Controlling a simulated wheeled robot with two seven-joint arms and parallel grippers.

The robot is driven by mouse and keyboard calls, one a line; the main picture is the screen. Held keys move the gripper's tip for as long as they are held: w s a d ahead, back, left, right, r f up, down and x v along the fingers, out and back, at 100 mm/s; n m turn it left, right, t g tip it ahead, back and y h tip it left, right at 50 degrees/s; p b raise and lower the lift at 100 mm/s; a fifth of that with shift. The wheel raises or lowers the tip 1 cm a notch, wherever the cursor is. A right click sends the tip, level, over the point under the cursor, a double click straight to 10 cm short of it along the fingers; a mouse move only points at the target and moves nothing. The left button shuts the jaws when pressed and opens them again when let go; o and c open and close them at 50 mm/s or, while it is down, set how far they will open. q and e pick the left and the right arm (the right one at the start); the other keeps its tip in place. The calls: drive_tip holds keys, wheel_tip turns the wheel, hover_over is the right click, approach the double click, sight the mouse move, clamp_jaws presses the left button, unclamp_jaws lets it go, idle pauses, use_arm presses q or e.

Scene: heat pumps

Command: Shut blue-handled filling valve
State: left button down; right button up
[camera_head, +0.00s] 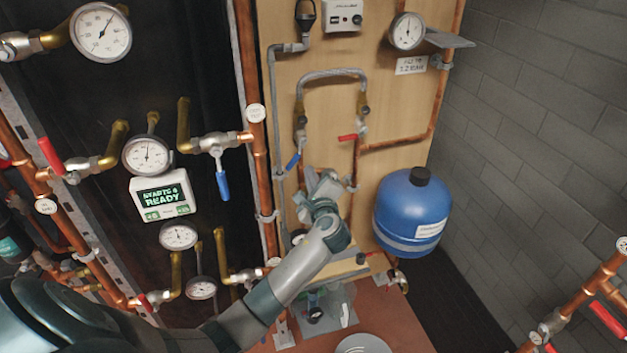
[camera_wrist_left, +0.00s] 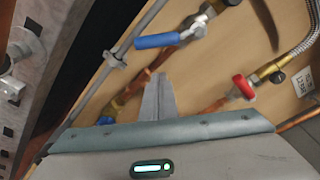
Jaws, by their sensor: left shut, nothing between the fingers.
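The blue-handled valve (camera_head: 295,158) sits on the wooden board, below the left end of a braided hose loop. In the left wrist view its blue lever (camera_wrist_left: 158,41) sticks out to the left, at an angle to the copper pipe behind it. My left gripper (camera_head: 322,180) is in front of the board, just right of and below the blue lever. In the left wrist view my left gripper's fingers (camera_wrist_left: 158,95) are together and empty, below the lever with a visible gap. My right gripper is not in view.
A red-handled valve (camera_head: 348,137) is at the hose's right end. A blue tank (camera_head: 411,212) hangs to the right. Another blue lever (camera_head: 222,185) hangs on the dark panel at left. Copper pipes (camera_head: 257,170) run beside the board. A brown surface (camera_head: 393,310) lies below.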

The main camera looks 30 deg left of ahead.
sight(296, 155)
use_arm(q)
drive_tip(key=s+r+p, duration=0.1)
drive_tip(key=s+a+r+p, duration=0.1)
drive_tip(key=shift+s+a+r, duration=0.15)
drive_tip(key=shift+s+r, duration=0.05)
drive_tip(key=shift+s, duration=0.2)
drive_tip(key=shift+w, duration=0.1)
idle(0.3)
